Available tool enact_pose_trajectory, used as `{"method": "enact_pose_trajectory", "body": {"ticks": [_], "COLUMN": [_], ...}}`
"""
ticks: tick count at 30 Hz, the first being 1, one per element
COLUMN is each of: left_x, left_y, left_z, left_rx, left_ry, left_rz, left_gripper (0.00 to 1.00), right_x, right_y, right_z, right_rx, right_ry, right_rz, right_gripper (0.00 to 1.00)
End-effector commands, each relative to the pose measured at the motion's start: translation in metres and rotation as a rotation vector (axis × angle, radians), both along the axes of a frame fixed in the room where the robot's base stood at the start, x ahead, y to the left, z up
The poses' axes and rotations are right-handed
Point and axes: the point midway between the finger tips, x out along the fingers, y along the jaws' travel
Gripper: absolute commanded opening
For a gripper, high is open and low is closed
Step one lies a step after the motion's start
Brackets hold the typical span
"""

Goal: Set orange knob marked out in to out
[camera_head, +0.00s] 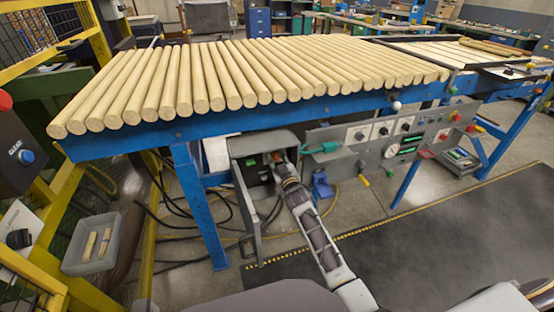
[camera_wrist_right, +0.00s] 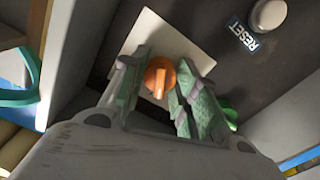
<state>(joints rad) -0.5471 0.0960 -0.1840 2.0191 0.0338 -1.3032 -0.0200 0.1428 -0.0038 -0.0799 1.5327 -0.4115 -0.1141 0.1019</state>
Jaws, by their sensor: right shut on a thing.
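The orange knob (camera_wrist_right: 159,78) sits on a pale square plate (camera_wrist_right: 185,45) on a dark panel in the right wrist view. Its markings cannot be read. My right gripper (camera_wrist_right: 160,88) has its two greenish fingers on either side of the knob, shut on it. In the head view my right gripper (camera_head: 279,160) reaches into an open grey box (camera_head: 262,139) below the blue conveyor, and a little orange shows at its tip. My left gripper is not in view.
A white button labelled RESET (camera_wrist_right: 268,14) and a green part (camera_wrist_right: 229,115) are close to the knob. The box's door (camera_head: 246,203) hangs open left of my arm. A grey control panel (camera_head: 340,135) stands to its right, under the wooden rods (camera_head: 240,75).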

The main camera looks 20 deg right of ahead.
Motion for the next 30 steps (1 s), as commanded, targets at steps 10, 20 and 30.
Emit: {"method": "enact_pose_trajectory", "body": {"ticks": [10,20,30], "left_x": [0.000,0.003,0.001], "left_y": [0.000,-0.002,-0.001], "left_z": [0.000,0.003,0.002], "left_rx": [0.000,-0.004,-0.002], "left_ry": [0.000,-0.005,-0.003], "left_rz": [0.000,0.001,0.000], "left_gripper": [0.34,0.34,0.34], "right_x": [0.000,0.000,-0.013], "right_y": [0.000,0.000,-0.001], "right_z": [0.000,0.000,-0.001], "right_rx": [-0.001,0.000,0.000], "right_ry": [0.000,0.000,0.001], "right_rz": [0.000,0.000,0.000], "right_gripper": [0.53,0.53,0.53]}}
